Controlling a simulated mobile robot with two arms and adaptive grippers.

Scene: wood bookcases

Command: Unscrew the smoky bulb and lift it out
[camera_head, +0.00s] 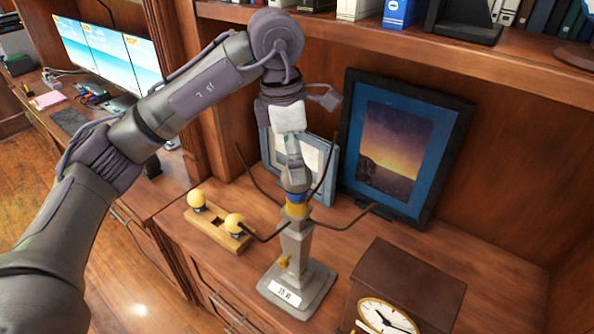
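A grey lamp stand (296,248) with a square base and a white label stands upright on the wood shelf. Yellow and blue bands (297,204) ring the top of its post. My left gripper (296,183) points down directly over the post, its fingers close around the top. I cannot make out the smoky bulb; the gripper may hide it, and I cannot tell whether the fingers grip anything. A wooden holder (215,232) to the left carries two yellow bulbs, one at its far end (197,198) and one at its near end (234,223). My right gripper is not in view.
Several thin dark curved rods (352,217) spread around the post. A brown clock (402,296) stands at front right. A blue-matted picture (398,148) and a smaller frame (323,162) lean behind. An upper shelf (440,50) overhangs the back. The shelf's right side is clear.

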